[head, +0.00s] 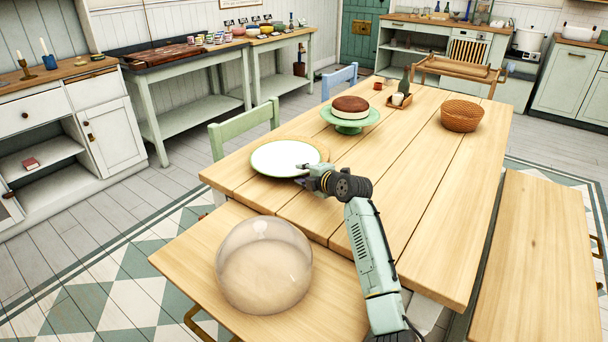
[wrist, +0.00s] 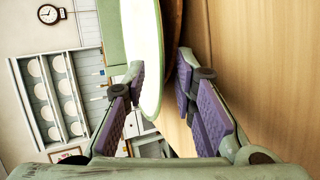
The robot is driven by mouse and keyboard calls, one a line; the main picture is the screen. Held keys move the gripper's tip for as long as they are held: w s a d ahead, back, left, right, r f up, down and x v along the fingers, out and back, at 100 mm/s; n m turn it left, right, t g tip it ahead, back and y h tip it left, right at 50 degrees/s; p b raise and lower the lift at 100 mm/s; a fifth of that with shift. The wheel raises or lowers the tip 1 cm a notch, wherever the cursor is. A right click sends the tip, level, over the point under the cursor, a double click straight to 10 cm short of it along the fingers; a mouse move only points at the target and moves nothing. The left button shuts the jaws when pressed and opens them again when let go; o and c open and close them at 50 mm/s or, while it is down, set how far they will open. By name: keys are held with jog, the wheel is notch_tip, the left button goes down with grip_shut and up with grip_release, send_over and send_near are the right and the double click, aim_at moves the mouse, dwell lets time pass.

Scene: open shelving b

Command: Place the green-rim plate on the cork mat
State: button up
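The green-rim plate (head: 283,158) is white with a thin green edge and lies near the left end of the wooden table. The cork mat (head: 322,150) is mostly hidden under it; a tan edge shows at the plate's right. In the wrist view the plate (wrist: 145,50) is seen nearly edge-on, with the mat's brown edge (wrist: 174,45) close beside its underside. My gripper (head: 303,172) is at the plate's near right rim. In the wrist view its fingers (wrist: 161,88) are apart on either side of the rim, with a gap at the right finger.
A chocolate-topped cake on a green stand (head: 350,127) stands beyond the plate. A wicker basket (head: 461,116) and a small tray with a bottle (head: 400,100) are farther off. A clear dome (head: 264,265) sits on the near bench (head: 190,262).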

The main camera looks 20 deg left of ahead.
jog(key=shift+r, duration=0.1)
jog(key=b+v, duration=0.3)
jog(key=v, duration=0.9)
